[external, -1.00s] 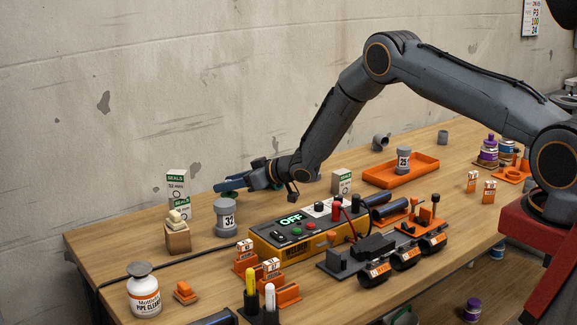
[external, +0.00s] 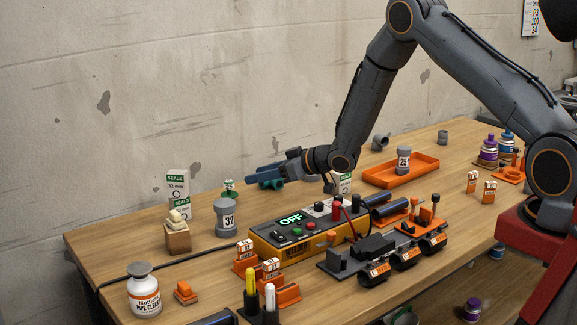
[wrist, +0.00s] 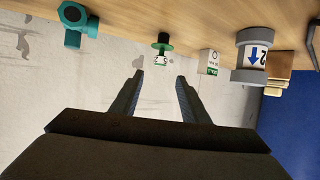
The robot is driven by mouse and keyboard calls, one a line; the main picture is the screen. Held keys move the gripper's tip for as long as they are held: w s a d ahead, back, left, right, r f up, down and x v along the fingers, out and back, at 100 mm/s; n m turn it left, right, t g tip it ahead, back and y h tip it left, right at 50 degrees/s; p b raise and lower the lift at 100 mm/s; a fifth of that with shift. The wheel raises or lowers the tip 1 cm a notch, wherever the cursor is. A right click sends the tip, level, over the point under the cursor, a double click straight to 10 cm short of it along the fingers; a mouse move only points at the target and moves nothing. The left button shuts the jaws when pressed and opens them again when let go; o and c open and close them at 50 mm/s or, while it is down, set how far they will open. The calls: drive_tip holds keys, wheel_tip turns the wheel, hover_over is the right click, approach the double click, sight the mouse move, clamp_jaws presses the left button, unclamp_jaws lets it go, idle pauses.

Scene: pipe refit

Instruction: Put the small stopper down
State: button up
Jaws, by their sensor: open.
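My gripper (external: 251,178) is to the right of the stopper. In the wrist view my gripper (wrist: 160,77) has its two fingers spread with nothing between them.
A grey capped pipe piece marked 32 (external: 227,218) stands left of the welder box (external: 285,245). A teal fitting (wrist: 74,24) lies close by my gripper. Seals boxes (external: 177,192) stand behind. An orange tray (external: 432,163) lies to the right.

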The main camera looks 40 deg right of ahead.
drive_tip(key=s+d+r+m+g+h, duration=0.2)
drive_tip(key=s+d+r+h, duration=0.15)
drive_tip(key=s, duration=0.45)
drive_tip(key=s+d+r+m+g+h, duration=0.15)
drive_tip(key=s+d+r, duration=0.25)
drive_tip(key=s, duration=0.5)
drive_tip(key=s+r+m+g+h, duration=0.1)
drive_tip(key=s+g, duration=0.6)
drive_tip(key=s, duration=2.1)
drive_tip(key=shift+s+a+r+m, duration=0.15)
drive_tip(key=shift+s+r+m, duration=0.3)
drive_tip(key=shift+r, duration=0.15)
